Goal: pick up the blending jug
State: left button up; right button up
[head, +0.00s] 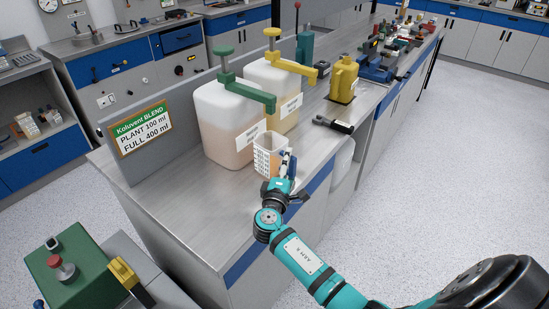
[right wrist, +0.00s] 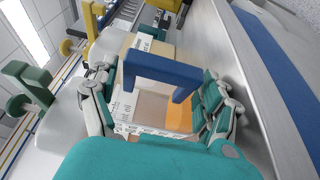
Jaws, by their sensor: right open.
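The blending jug (head: 265,158) is a clear, square-sided jug with white markings and a blue handle. It stands upright on the metal bench in front of two large dispenser bottles. My right gripper (head: 285,172) is at its handle side. In the right wrist view, the blue handle (right wrist: 160,72) lies between the spread teal fingers of the right gripper (right wrist: 158,98), with the jug's marked wall (right wrist: 126,106) behind it. The fingers are open; I cannot tell whether they touch the handle. My left gripper is not in view.
A green-pump bottle (head: 215,125) and a yellow-pump bottle (head: 272,85) stand close behind the jug. A sign (head: 142,128) stands left. The bench front left of the jug is clear.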

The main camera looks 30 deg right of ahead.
jog(key=shift+c, duration=0.3)
jog(key=c, duration=1.1)
jog(key=shift+c, duration=0.2)
jog(key=shift+r, duration=0.1)
jog(key=shift+r+b, duration=0.3)
jog(key=shift+r, duration=1.1)
jog(key=shift+s+a+r, duration=0.1)
jog(key=shift+a+r, duration=0.05)
jog(key=shift+r, duration=0.1)
jog(key=s+a+b, duration=0.1)
jog(key=s+a, duration=0.2)
jog(key=s, duration=0.4)
jog(key=s+a+r+b, duration=0.1)
jog(key=s+a+b, duration=0.1)
jog(key=s+a, duration=0.2)
jog(key=shift+s+r, duration=0.25)
jog(key=shift+s, duration=1.3)
